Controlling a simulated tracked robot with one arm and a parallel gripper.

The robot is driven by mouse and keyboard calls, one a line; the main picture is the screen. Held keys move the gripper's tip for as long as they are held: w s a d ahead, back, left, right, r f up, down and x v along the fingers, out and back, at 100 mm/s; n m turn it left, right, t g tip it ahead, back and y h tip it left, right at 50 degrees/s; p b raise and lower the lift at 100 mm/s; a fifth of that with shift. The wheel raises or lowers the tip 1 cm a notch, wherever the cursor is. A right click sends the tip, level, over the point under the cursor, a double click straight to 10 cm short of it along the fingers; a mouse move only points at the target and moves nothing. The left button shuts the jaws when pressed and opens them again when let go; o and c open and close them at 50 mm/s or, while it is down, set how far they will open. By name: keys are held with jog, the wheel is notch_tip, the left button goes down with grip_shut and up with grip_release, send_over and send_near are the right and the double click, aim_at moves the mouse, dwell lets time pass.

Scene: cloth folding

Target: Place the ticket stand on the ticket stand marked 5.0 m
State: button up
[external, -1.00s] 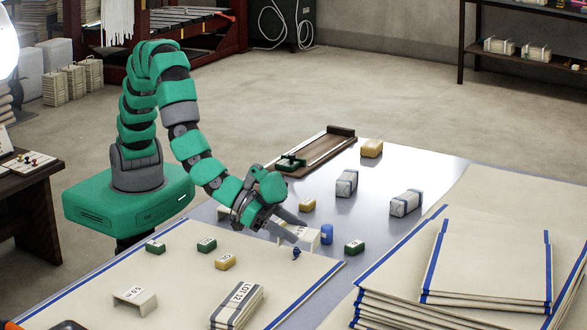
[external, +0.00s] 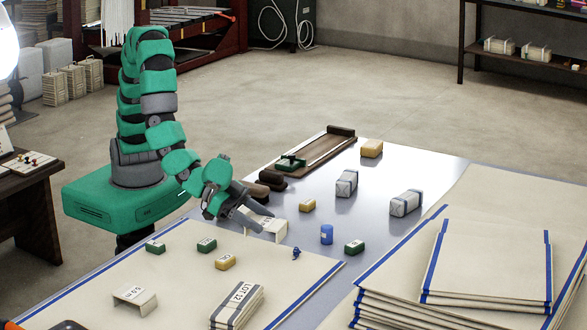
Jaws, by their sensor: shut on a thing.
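The ticket stand marked 5.0 m (external: 134,299) is a small white bent stand on the cloth at the front left. Another white ticket stand (external: 268,229) is at my gripper (external: 255,216), by the far edge of the cloth. My gripper is shut on this second stand, and its fingers hide part of it and most of its label. I cannot tell whether the held stand touches the table. The held stand is to the right of and behind the 5.0 m stand.
A stack of folded cloth (external: 470,290) fills the front right.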

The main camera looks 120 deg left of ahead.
jog(key=s+d+r+m+h+p, duration=0.2)
jog(key=s+d+m+h, duration=0.15)
jog(key=s+d, duration=0.75)
jog(key=s+d+r+m+h+p, duration=0.1)
jog(key=s+d+r+m+h, duration=0.2)
jog(key=s+d, duration=0.8)
jog(key=b, duration=0.2)
send_over(129, 289)
notch_tip(129, 289, down, 3)
jog(key=shift+r+h, duration=0.1)
jog(key=shift+h, duration=0.15)
notch_tip(129, 289, down, 4)
jog(key=shift+r+b, duration=0.2)
jog(key=shift+b, duration=0.45)
jog(key=o, duration=1)
jog(key=shift+c, duration=0.2)
